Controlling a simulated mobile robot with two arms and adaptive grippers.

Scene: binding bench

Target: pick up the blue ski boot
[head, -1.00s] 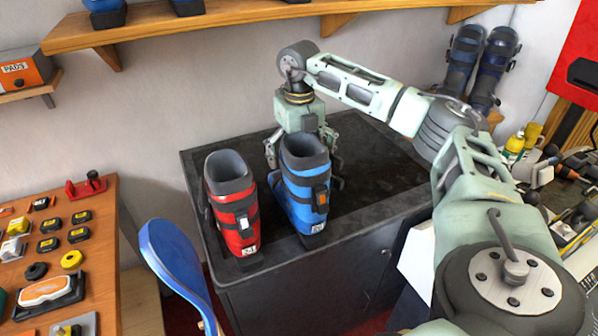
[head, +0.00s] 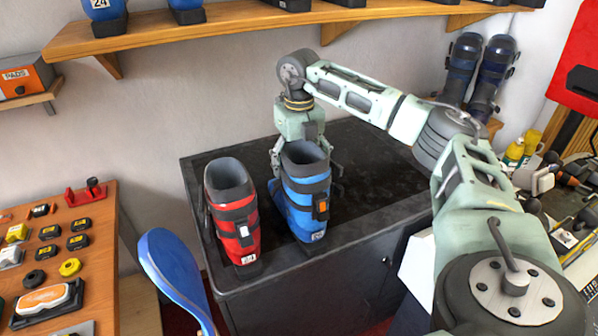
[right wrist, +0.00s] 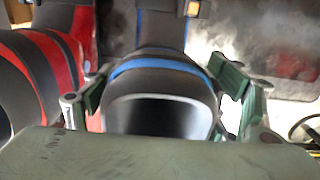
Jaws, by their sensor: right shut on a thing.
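The blue ski boot (head: 304,206) stands upright on the dark bench top (head: 372,190), with black straps and an orange buckle. My right gripper (head: 306,160) comes down from above behind it, its fingers on both sides of the boot's upper cuff. In the right wrist view the finger pads (right wrist: 162,86) flank the blue boot's dark open top (right wrist: 155,116) and are shut on it. I cannot see a gap under the boot's sole. My left gripper is not in view.
A red ski boot (head: 234,215) stands close to the left of the blue one. A wooden shelf (head: 230,30) runs above. The bench is clear at right.

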